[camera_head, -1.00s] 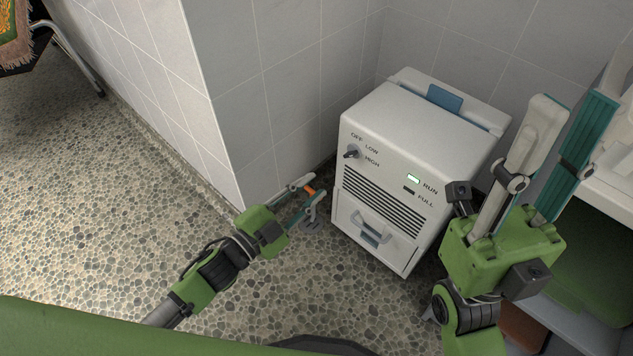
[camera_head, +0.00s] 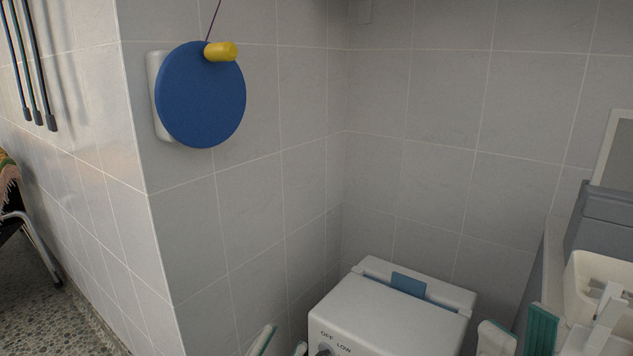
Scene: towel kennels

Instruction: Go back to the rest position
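The tips of my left gripper (camera_head: 281,343) show at the bottom edge, left of the white machine (camera_head: 385,318). Its two fingers are apart with a gap between them, and nothing shows in the gap. The rest of that gripper is below the frame. The fingertips of my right gripper (camera_head: 519,338) show at the lower right, right of the machine. They are apart with a narrow gap, and nothing shows between them.
The machine has a blue tab (camera_head: 408,284) on top and a knob (camera_head: 324,349). A blue disc (camera_head: 203,97) with a yellow peg (camera_head: 221,51) is on the tiled wall. A cream container (camera_head: 598,283) and grey case (camera_head: 603,222) stand at right. A chair (camera_head: 35,250) is far left.

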